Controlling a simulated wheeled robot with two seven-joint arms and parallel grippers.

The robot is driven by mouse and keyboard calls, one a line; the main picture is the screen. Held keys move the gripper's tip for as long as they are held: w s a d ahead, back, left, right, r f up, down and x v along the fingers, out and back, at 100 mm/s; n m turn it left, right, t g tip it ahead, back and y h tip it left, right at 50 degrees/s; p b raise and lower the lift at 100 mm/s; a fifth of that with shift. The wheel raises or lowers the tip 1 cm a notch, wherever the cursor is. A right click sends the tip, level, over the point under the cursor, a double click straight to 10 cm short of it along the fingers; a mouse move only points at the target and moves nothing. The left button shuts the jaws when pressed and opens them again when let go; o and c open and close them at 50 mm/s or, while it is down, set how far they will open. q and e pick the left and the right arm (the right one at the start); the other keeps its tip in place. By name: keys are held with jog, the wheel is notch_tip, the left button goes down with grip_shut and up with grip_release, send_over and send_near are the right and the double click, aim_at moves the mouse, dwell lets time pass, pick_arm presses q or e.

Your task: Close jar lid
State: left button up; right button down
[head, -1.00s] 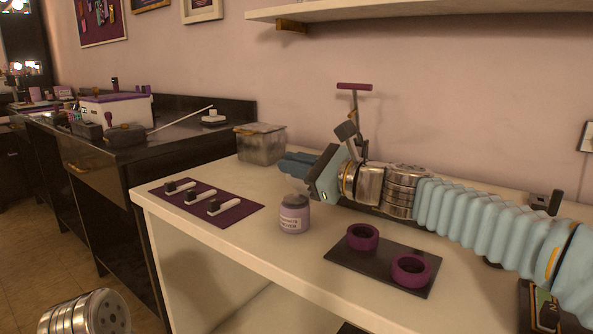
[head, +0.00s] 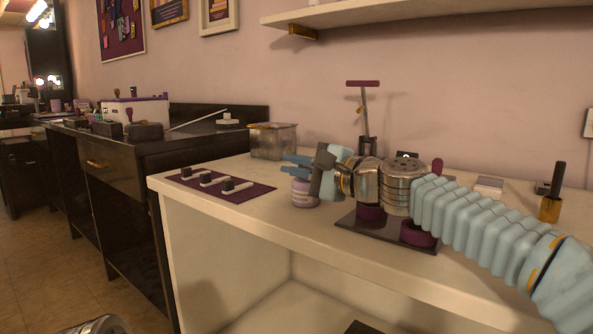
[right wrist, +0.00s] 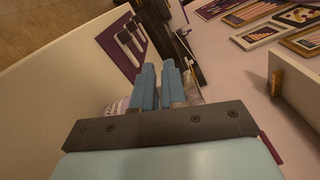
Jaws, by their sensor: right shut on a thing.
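A small lilac jar with a pale label (head: 305,193) stands upright on the white counter. My right gripper (head: 297,163) is at the jar's top, its blue fingers pointing left and nearly together. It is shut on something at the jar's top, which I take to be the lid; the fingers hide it. In the right wrist view, the fingers (right wrist: 157,88) lie close together, and part of the jar (right wrist: 116,107) shows left of them. Whether the lid sits flat on the jar is hidden. My left gripper is out of view.
A purple mat (head: 255,190) with small white-and-black tools lies left of the jar. A clear container (head: 272,142) stands behind. A dark tray (head: 352,224) with purple rings lies right, under my right arm. The counter's front edge is near.

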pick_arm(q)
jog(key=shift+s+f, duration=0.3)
pick_arm(e)
jog(key=shift+f+n, duration=0.2)
jog(key=shift+n, duration=0.1)
jog(key=c, duration=1.3)
grip_release()
jog(key=shift+o, duration=0.2)
jog(key=shift+s, duration=0.1)
